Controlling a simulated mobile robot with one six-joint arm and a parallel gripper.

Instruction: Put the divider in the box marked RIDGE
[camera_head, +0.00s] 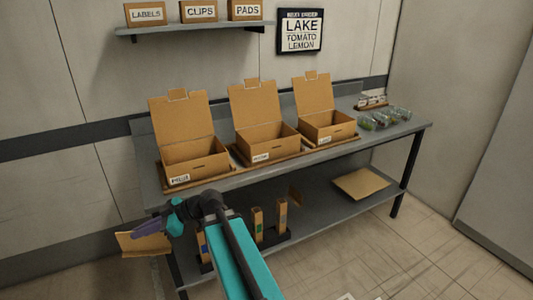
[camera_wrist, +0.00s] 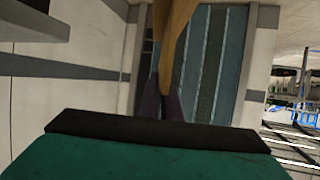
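My gripper (camera_head: 148,227), with purple fingers, is at the left end of the table, below the tabletop level in the picture. It appears shut on a brown cardboard divider (camera_head: 140,244). In the wrist view the divider (camera_wrist: 174,40) runs up from between the dark fingers (camera_wrist: 162,103). Three open cardboard boxes stand in a row on the table with lids up: left (camera_head: 205,168), middle (camera_head: 272,144) and right (camera_head: 335,128). Each has a small white front label, too small to read surely, so I cannot tell which is RIDGE. The gripper is left of all three boxes.
The lower shelf holds upright cardboard pieces (camera_head: 282,215) in a dark rack and a flat sheet (camera_head: 360,183). Clear containers (camera_head: 385,118) stand at the table's right. A wall shelf (camera_head: 200,27) holds labelled boxes; a sign (camera_head: 300,32) reads LAKE, TOMATO, LEMON.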

